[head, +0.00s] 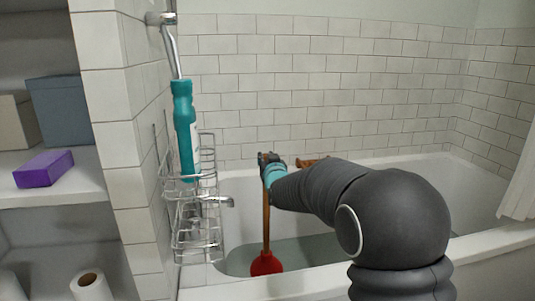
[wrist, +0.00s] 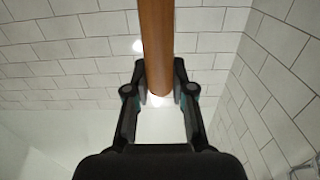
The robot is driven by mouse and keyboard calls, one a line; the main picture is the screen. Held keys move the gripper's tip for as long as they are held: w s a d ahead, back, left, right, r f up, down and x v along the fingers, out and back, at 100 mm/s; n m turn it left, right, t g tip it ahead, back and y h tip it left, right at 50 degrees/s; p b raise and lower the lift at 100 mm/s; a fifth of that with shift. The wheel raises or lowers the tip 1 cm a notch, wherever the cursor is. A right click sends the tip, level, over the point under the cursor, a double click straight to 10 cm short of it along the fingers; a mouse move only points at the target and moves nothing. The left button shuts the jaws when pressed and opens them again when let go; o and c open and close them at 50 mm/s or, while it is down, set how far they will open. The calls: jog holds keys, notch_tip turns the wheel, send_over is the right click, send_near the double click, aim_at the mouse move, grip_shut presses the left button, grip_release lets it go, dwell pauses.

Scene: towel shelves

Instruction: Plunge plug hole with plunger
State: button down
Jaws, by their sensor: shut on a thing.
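The plunger has a wooden handle (head: 266,222) and a red rubber cup (head: 266,263). It stands nearly upright inside the bathtub (head: 460,246), with the cup down at the near left end, at the water (head: 310,252). My gripper (head: 268,158) is shut on the upper part of the handle. In the wrist view the handle (wrist: 157,45) runs between the two fingers of my gripper (wrist: 160,85). The plug hole is not visible, so I cannot tell whether the cup covers it.
A wire rack (head: 197,215) and a teal bottle (head: 184,130) are by the tiled wall, close left of the plunger. A faucet spout (head: 218,201) juts near the rack. A brown object (head: 312,162) is on the tub's far rim. Shelves with a purple box (head: 45,168) stand left.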

notch_tip(320, 180, down, 10)
jog(key=b, duration=0.3)
jog(key=shift+r, duration=0.15)
dwell(0.3)
jog(key=c, duration=1.7)
grip_release()
grip_shut()
